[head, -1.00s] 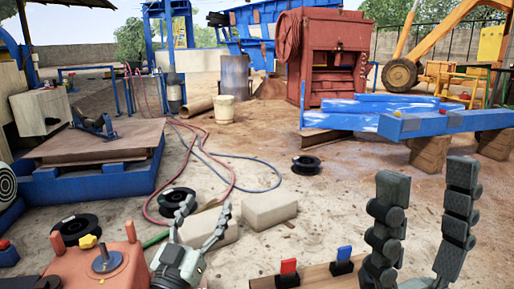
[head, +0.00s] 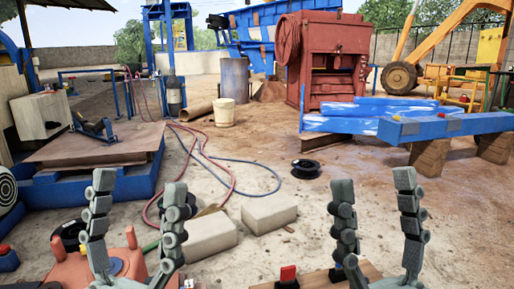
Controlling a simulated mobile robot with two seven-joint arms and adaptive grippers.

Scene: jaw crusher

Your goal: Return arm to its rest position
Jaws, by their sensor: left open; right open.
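My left gripper (head: 138,187) is at the lower left of the head view, fingers pointing up and spread apart, with nothing between them. It stands in front of an orange-red box (head: 70,268) and hides part of it. My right gripper (head: 374,185) is at the lower right, also upright, with its fingers apart and nothing between them. It stands in front of a wooden board (head: 315,279) carrying a red switch-like block (head: 288,274).
Two pale stone blocks (head: 269,213) (head: 208,236) lie on the ground between the grippers. A black reel (head: 306,168) and red and blue hoses lie behind. A blue beam (head: 447,127) on wooden blocks is at the right. A red crusher (head: 322,60) stands further back.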

